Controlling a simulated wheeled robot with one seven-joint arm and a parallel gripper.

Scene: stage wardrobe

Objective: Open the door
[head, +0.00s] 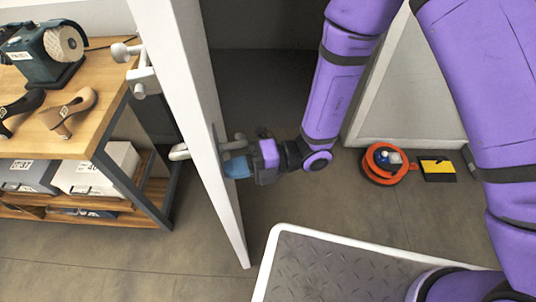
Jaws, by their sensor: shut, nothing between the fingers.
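The white door (193,105) stands swung out, seen nearly edge-on, with a dark opening to its right. My purple arm reaches in from the upper right.
A wooden workbench (75,140) with shoes, boxes and a machine (45,48) stands left of the door. An orange cable reel (385,163) and a black-yellow item (438,169) lie on the floor at right, by a white panel (410,85). Floor left of the door's foot is clear.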

